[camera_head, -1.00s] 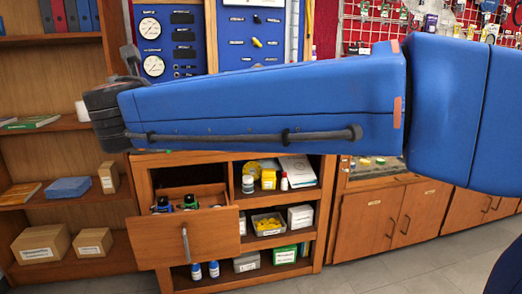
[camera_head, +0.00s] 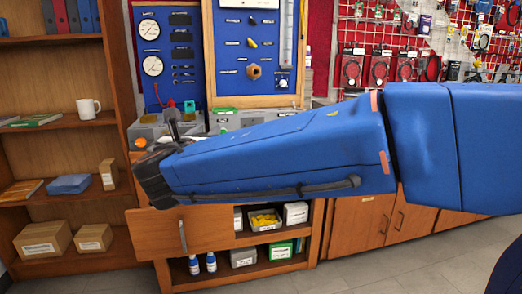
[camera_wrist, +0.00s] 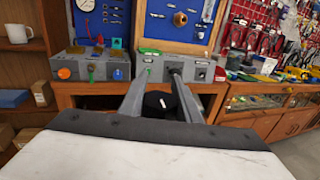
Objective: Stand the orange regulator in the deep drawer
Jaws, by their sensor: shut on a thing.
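In the wrist view my gripper (camera_wrist: 160,73) is shut on a black round thing (camera_wrist: 157,103) with a white mark. It sits between the fingers, and no orange shows on it, so I cannot tell whether it is the orange regulator. An orange round part (camera_wrist: 64,73) is on a grey unit on the bench. It also shows in the head view (camera_head: 138,143), left of my gripper (camera_head: 172,122). The wooden drawer (camera_head: 158,234) stands pulled out below my forearm. Its inside is hidden by the arm.
A bench with grey units (camera_wrist: 93,66) and blue gauge panels (camera_head: 168,50) stands behind my gripper. Shelves with boxes (camera_head: 43,241) and a white mug (camera_head: 88,108) are at left. Open cabinet shelves with a yellow-filled bin (camera_head: 265,221) lie right of the drawer.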

